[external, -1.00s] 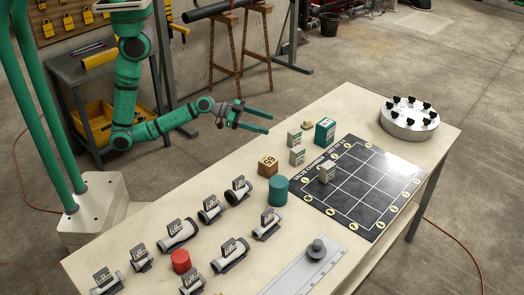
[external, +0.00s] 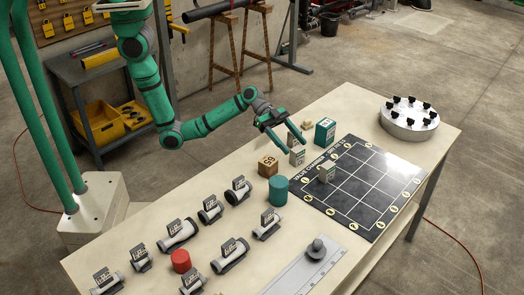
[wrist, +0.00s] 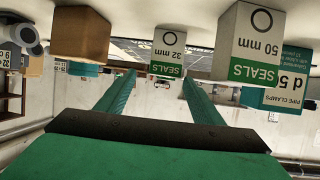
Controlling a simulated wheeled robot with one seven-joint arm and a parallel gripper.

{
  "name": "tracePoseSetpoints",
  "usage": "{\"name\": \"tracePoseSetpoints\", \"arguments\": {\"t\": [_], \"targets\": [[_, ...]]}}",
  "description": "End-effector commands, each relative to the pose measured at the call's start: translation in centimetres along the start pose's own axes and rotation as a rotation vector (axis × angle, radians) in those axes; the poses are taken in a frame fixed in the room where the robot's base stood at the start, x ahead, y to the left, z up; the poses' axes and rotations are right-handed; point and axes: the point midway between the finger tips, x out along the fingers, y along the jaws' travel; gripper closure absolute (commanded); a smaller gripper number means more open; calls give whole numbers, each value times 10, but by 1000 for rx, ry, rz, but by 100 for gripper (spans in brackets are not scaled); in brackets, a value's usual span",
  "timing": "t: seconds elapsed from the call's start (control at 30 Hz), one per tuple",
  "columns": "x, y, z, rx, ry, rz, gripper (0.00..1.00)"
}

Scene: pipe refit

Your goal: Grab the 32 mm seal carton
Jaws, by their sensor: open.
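The 32 mm seal carton (wrist: 168,44), a small white and grey box with a green "SEALS" band, shows in the wrist view ahead of and between my fingertips. In the external view the carton I take for it (external: 297,159) stands on the table, just short of the dark board. My gripper (external: 295,148) is open and empty, its fingers pointing down toward that carton; it also shows in the wrist view (wrist: 159,76). Whether the fingers reach around the carton is unclear. A larger-looking 50 mm seal carton (wrist: 250,38) stands close by on the right of the wrist view.
A wooden cube (external: 267,166) and a teal cylinder (external: 278,191) stand nearby. A green pipe-clamps box (external: 325,132) stands on the other side. Pipe fittings (external: 178,233) occupy the front left.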

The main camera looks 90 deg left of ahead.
Motion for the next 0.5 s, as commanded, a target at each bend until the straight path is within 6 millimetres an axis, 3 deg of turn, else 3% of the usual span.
{"name": "tracePoseSetpoints", "arguments": {"t": [0.5], "targets": [[52,-6,5,-1,0,-1,39]]}}
